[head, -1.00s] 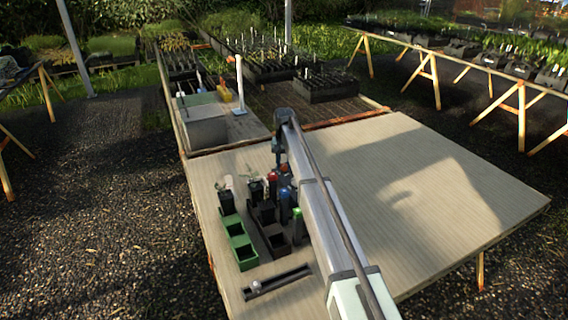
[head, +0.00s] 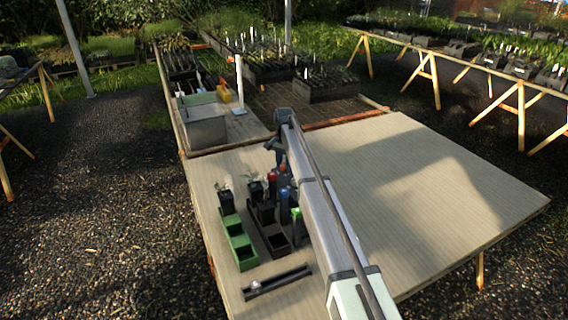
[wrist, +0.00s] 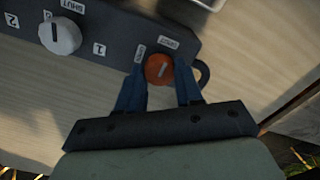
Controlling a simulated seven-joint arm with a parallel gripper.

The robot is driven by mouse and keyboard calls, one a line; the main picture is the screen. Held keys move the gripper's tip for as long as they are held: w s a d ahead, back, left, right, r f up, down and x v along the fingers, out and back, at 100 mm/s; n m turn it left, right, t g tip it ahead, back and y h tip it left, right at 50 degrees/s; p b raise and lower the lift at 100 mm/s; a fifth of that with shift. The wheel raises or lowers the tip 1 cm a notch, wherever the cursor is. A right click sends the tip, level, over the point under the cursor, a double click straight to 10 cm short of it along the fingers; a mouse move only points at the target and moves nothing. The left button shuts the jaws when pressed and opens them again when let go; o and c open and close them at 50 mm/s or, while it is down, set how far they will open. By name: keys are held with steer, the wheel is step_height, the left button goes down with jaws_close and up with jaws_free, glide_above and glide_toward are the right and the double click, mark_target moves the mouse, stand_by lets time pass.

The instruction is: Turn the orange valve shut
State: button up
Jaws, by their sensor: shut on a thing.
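The orange valve (wrist: 159,69) is a round knob with a pale pointer line, at the right end of a dark block (wrist: 120,32) in the wrist view. My gripper (wrist: 160,66) is shut on it, with one blue finger on each side. The pointer is slightly tilted. Small labels stand beside the knob, too blurred to read surely. A white knob (wrist: 60,36) sits further left on the block, with labels SHUT, 1 and 2 around it. In the head view my gripper (head: 275,147) is small and partly hidden by my arm, with an orange spot (head: 283,168) just below it.
A green tray (head: 238,245), a black tray (head: 277,240) and several dark pots or tubes with coloured tops stand left of my arm. A grey box (head: 205,131) stands behind. The table's right side (head: 430,190) is clear.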

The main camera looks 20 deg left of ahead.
mark_target(284, 165)
steer(key=o, duration=1)
steer(key=shift+o, duration=0.2)
steer(key=shift+r, duration=0.15)
step_height(284, 165, up, 14)
steer(key=shift+f, duration=0.2)
